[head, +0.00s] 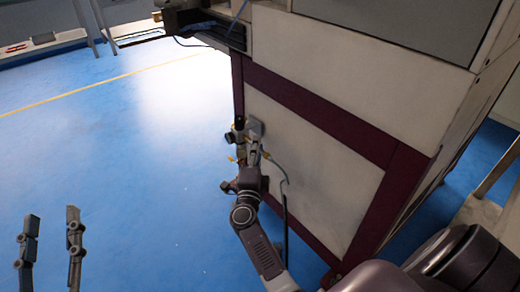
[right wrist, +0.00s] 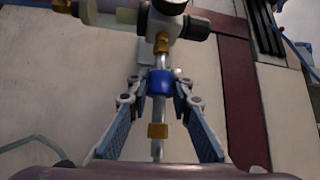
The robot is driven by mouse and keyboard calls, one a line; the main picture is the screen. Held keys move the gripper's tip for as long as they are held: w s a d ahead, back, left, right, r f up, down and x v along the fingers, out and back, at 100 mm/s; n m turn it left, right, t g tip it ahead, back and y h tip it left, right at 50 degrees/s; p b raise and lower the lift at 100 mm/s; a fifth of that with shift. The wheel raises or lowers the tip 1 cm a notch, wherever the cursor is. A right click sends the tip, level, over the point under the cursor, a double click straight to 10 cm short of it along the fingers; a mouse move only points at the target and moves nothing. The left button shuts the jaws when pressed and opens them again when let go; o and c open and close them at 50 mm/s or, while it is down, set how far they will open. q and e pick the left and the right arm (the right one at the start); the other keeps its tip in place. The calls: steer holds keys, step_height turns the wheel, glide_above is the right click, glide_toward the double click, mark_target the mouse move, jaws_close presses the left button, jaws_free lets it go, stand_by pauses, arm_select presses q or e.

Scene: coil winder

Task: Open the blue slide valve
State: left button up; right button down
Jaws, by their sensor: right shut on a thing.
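The blue slide valve (right wrist: 160,82) is a short blue sleeve on a thin metal air line, with brass fittings above and below it in the right wrist view. My right gripper (right wrist: 161,88) is shut on it, one fingertip on each side of the sleeve. In the head view my right gripper (head: 254,150) is at the machine's lower side panel, and the valve is too small and covered to make out there. My left gripper (head: 51,222) is open and empty over the floor at the lower left, its two fingers well apart.
A pressure regulator with a round gauge (right wrist: 172,6) sits just above the valve. The machine's pale panel (head: 320,165) with its maroon frame (head: 318,110) stands close behind. A hose hangs beside my right gripper. The blue floor (head: 130,160) on the left is clear.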

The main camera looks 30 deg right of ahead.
steer(key=shift+w+r, duration=0.1)
steer(key=shift+w, duration=0.35)
steer(key=c, duration=1.7)
jaws_free()
steer(key=shift+w, duration=0.1)
